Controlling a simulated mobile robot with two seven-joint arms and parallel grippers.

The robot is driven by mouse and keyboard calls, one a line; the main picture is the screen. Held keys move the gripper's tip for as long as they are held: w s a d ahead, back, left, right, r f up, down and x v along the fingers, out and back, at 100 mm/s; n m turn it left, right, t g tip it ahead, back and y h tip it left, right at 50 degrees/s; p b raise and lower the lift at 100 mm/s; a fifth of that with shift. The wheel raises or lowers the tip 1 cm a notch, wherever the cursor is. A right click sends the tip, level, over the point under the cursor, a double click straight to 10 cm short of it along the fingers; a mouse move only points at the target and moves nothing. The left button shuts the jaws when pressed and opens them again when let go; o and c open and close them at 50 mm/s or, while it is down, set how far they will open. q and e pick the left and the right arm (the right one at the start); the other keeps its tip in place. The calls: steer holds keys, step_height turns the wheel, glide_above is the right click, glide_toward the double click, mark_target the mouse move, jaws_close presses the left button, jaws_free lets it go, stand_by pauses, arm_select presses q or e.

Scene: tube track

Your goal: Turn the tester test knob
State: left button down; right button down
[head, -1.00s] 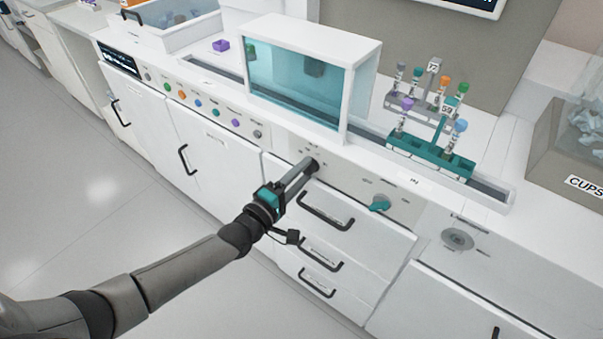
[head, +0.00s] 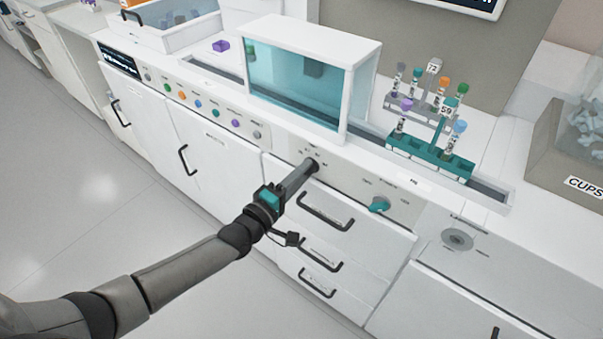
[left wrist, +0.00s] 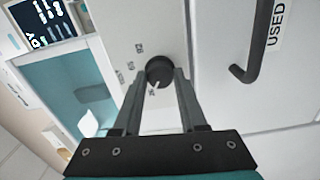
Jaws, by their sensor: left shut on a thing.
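The black tester knob (head: 313,164) sits on the front panel below the glass-fronted box. It also shows in the left wrist view (left wrist: 159,70), round and dark, with a white pointer mark on its face and small labels in an arc beside it. My left gripper (head: 308,170) is shut on this knob. In the left wrist view its two fingers (left wrist: 161,76) close on the knob's sides. My right gripper is not in view.
A teal knob (head: 379,204) is on the panel to the right. A black drawer handle (head: 326,212) lies just below my left gripper. The glass-fronted box (head: 300,85) stands above. A teal tube rack (head: 430,155) is on the track at right.

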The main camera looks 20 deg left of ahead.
arm_select(q)
steer(key=m+p, duration=0.3)
steer(key=m, duration=2)
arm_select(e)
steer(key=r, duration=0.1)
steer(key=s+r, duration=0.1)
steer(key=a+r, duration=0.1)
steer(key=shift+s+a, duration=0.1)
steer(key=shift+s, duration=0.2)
arm_select(q)
steer(key=shift+c, duration=2.3)
jaws_free()
steer(key=shift+s, duration=0.1)
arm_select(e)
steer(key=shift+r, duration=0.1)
arm_select(q)
steer(key=p+v, duration=0.2)
steer(key=v, duration=1.3)
steer(key=shift+p, duration=0.35)
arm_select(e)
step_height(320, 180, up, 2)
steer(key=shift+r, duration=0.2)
